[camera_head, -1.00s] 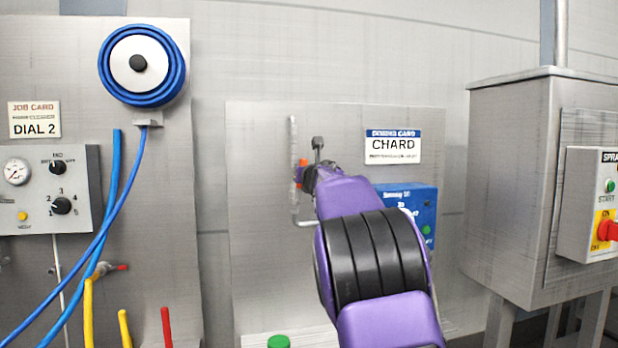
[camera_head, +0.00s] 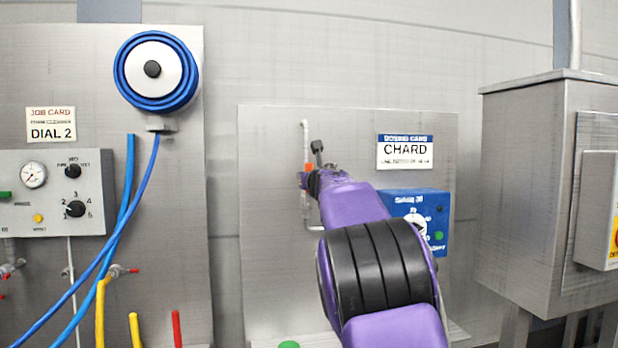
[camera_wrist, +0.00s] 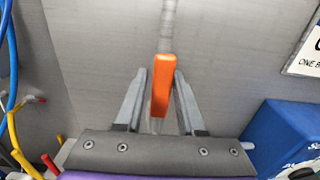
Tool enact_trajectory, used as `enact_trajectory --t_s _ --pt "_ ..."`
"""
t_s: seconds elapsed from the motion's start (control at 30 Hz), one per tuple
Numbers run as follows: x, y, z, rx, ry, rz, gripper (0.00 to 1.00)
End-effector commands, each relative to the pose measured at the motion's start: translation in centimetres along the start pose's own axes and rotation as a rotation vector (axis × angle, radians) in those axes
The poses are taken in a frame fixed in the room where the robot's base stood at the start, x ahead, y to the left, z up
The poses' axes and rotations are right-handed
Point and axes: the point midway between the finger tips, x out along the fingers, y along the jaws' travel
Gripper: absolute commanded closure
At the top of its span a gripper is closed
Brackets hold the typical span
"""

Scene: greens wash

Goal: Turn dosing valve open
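The dosing valve's orange handle (camera_wrist: 163,82) lies in line with a grey vertical pipe (camera_wrist: 167,20) in the wrist view. My gripper (camera_wrist: 160,73) is open, with one grey finger on each side of the handle. The right fingertip is very close to the handle; I cannot tell whether it touches. The left finger shows a small gap. In the head view a bit of the orange handle (camera_head: 308,168) shows on the pipe (camera_head: 305,135), partly hidden by my purple arm and gripper (camera_head: 307,181).
A white and blue CHARD card (camera_head: 405,152) hangs right of the pipe, above a blue dosing box (camera_head: 436,208) with a dial. A grey cabinet (camera_head: 525,180) stands at the right. A blue hose reel (camera_head: 157,71) and a DIAL 2 control panel (camera_head: 55,215) are at the left.

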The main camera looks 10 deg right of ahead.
Motion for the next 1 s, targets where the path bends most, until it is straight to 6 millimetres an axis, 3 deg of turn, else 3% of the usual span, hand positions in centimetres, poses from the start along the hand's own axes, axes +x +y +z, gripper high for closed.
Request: enact_trajectory --t_s 0.1,0.53,1.0 --pt "0.0 0.0 0.0 0.001 0.000 0.000 0.43" --pt "-0.9 -0.1 -0.1 0.004 -0.001 -0.002 0.43" --pt "-8.9 0.1 0.0 0.007 0.000 0.001 0.43"
